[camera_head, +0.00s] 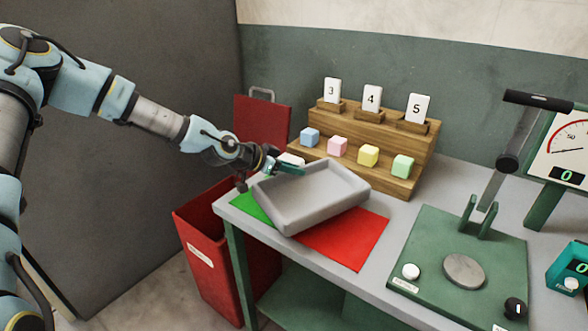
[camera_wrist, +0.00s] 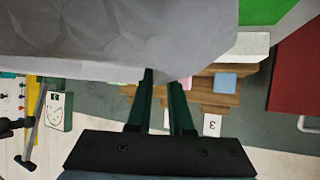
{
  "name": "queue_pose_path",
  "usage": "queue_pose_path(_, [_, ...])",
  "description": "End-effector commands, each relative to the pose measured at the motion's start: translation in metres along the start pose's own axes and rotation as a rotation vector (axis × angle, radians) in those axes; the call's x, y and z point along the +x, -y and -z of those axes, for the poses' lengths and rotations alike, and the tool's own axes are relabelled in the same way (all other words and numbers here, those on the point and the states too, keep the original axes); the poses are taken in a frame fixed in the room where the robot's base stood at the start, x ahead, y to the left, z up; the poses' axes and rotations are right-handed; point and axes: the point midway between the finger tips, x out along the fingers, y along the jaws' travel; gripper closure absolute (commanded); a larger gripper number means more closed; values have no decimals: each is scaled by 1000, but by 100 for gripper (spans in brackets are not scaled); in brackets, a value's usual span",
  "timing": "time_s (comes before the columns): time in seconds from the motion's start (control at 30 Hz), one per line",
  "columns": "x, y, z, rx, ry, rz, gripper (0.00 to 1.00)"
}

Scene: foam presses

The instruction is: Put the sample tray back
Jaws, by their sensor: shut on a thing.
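The grey sample tray (camera_head: 335,212) is shallow and open-topped, and looks empty. It appears over the green mat (camera_head: 248,207) and the red mat (camera_head: 345,240) on the table, turned at an angle to them and hiding part of both. I cannot tell surely how far it is above them. My gripper (camera_head: 288,170) is shut on the tray's far left rim. In the wrist view the tray (camera_wrist: 120,35) fills the top, with the dark fingers of my gripper (camera_wrist: 164,85) at its edge.
A wooden stepped rack (camera_head: 395,180) with cards 3, 4, 5 and coloured foam cubes stands behind the tray. A white block (camera_head: 291,159) sits beside the rack's left end. A red bin (camera_head: 215,265) stands left of the table. A green press (camera_head: 450,255) is at right.

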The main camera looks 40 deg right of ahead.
Motion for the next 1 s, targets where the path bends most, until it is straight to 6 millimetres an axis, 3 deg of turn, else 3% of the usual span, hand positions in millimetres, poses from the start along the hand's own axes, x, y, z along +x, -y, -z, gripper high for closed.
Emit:
queue_pose_path(0.27, [3, 0, -5, 1, 0, 0, 100])
queue_pose_path(0.3, [3, 0, -5, 1, 0, 0, 79])
queue_pose_path(0.57, [3, 0, -5, 1, 0, 0, 51])
queue_pose_path(0.83, [2, 0, -3, 0, 0, 0, 51])
queue_pose_path(1.0, [-6, 0, 10, 0, 0, 0, 51])
